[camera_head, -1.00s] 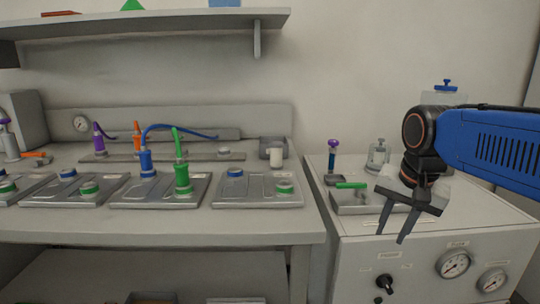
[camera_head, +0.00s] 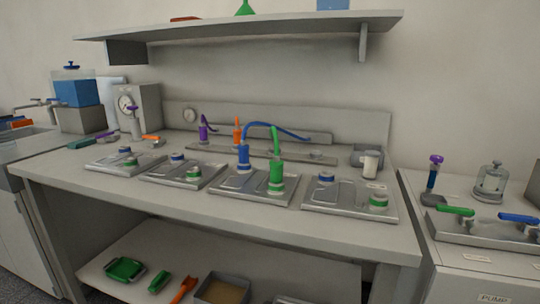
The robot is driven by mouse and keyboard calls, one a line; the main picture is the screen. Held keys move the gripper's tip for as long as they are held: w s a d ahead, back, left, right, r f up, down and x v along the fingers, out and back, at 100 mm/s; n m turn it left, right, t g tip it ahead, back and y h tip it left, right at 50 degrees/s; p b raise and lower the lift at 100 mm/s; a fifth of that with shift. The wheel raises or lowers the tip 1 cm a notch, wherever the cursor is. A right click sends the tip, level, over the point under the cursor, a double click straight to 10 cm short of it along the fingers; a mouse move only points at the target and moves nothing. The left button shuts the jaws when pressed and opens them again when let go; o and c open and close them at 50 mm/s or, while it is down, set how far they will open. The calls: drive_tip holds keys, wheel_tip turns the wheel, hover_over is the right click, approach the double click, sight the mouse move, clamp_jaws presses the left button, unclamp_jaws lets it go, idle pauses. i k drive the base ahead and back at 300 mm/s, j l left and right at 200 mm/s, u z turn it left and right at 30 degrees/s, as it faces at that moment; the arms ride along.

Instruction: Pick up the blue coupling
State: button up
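The blue coupling (camera_head: 243,156) stands upright on the left side of the third metal plate from the left (camera_head: 226,188), on the bench. A blue hose (camera_head: 282,131) runs from its top, up and to the right. The green coupling (camera_head: 277,176) stands just right of it on the same plate. My gripper is not in view now.
The bench holds several metal plates with blue and green ports, such as the right-hand plate (camera_head: 338,209). Purple (camera_head: 203,132) and orange (camera_head: 237,131) couplings stand on a rail behind. A shelf (camera_head: 270,27) overhangs. The bench's front strip is clear.

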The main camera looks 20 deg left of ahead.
sight(243, 147)
drive_tip(key=u, duration=1.5)
